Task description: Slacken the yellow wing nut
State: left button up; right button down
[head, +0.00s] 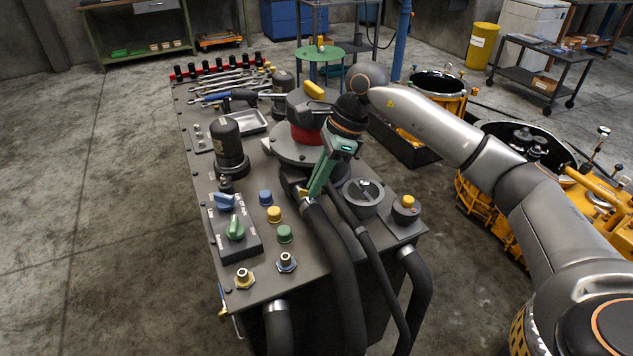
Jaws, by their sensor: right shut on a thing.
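My right gripper (309,193) has green fingers and reaches down at the middle of the bench, in front of the round grey housing. My left gripper is not in view.
Thick black hoses (335,270) run down the bench front just below my gripper. A grey housing (291,152) with a red band and yellow-topped handle stands behind. Blue, yellow and green caps (274,214) and a switch panel (232,226) lie left; a round gauge (363,197) lies right.

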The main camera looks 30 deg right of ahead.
jog(key=shift+w+n+g, duration=0.2)
jog(key=shift+n+g, duration=0.3)
jog(key=shift+n, duration=1.1)
jog(key=c, duration=1)
grip_release()
jog(key=v, duration=1.2)
jog(key=shift+d+r, duration=0.15)
jog(key=shift+r, duration=0.1)
